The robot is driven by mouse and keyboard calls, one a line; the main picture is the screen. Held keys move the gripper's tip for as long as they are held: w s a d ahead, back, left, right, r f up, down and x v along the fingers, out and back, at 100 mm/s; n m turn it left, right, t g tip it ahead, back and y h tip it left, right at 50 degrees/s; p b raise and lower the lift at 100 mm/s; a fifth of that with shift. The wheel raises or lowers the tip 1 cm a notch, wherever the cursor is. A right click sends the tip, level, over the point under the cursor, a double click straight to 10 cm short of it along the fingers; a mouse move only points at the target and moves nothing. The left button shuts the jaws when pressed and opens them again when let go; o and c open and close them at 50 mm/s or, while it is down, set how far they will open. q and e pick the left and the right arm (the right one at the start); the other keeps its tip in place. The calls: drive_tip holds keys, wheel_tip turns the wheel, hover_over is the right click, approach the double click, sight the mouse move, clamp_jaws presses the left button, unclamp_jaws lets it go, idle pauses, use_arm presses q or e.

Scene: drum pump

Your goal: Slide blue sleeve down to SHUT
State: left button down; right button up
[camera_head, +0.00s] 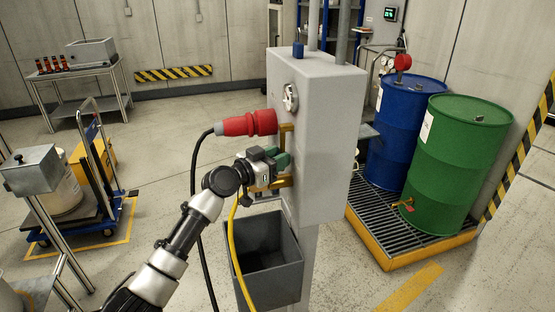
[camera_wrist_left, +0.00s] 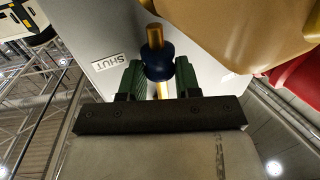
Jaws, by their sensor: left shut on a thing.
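The blue sleeve (camera_wrist_left: 158,62) sits around a brass rod (camera_wrist_left: 155,36) on the face of the grey cabinet. It shows in the left wrist view between the green fingers of my left gripper (camera_wrist_left: 159,80), which is shut on it. A white label reading SHUT (camera_wrist_left: 108,60) is on the cabinet face beside it. In the head view my left gripper (camera_head: 280,164) is at the left side of the grey cabinet (camera_head: 330,130), below the red plug. The sleeve is hidden there by the gripper. My right gripper is not in view.
The red plug (camera_head: 248,123) with its black cable is just above my left gripper. A yellow hose (camera_head: 233,240) hangs below it, by a grey bin (camera_head: 270,272). A blue drum (camera_head: 400,130) and a green drum (camera_head: 455,165) stand at the right.

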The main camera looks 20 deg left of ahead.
use_arm(q)
drive_tip(key=shift+f, duration=0.3)
drive_tip(key=c, duration=0.8)
unclamp_jaws()
drive_tip(key=shift+r, duration=0.1)
drive_tip(key=shift+s+a, duration=0.1)
drive_tip(key=shift+s+a, duration=0.2)
drive_tip(key=shift+s, duration=0.05)
drive_tip(key=shift+b+v, duration=1.35)
drive_tip(key=shift+v, duration=3.6)
